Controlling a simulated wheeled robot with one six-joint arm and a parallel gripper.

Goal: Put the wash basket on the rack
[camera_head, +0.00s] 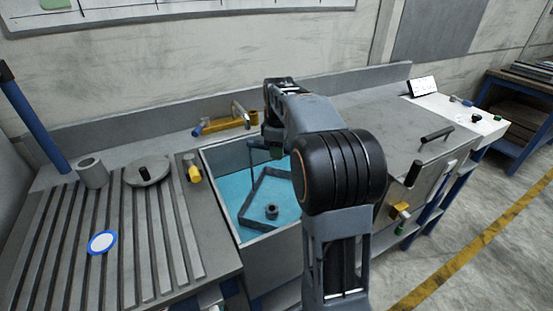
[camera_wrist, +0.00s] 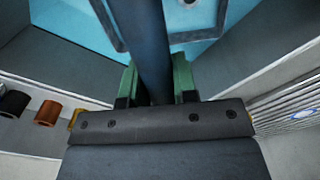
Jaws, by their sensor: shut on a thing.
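The wash basket (camera_head: 243,207) is a dark angular frame in the blue basin (camera_head: 228,230); I cannot tell whether it touches the bottom. A small dark ring-shaped part (camera_head: 271,211) shows within its outline. In the wrist view, the basket's dark upright handle (camera_wrist: 140,25) runs between the green finger pads. My gripper (camera_wrist: 155,82) is shut on this handle; in the head view it hangs over the basin's back part (camera_head: 270,150), partly hidden by my arm. The slatted grey rack (camera_head: 110,235) lies left of the basin and shows at right in the wrist view (camera_wrist: 285,108).
The slats' front part is clear.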

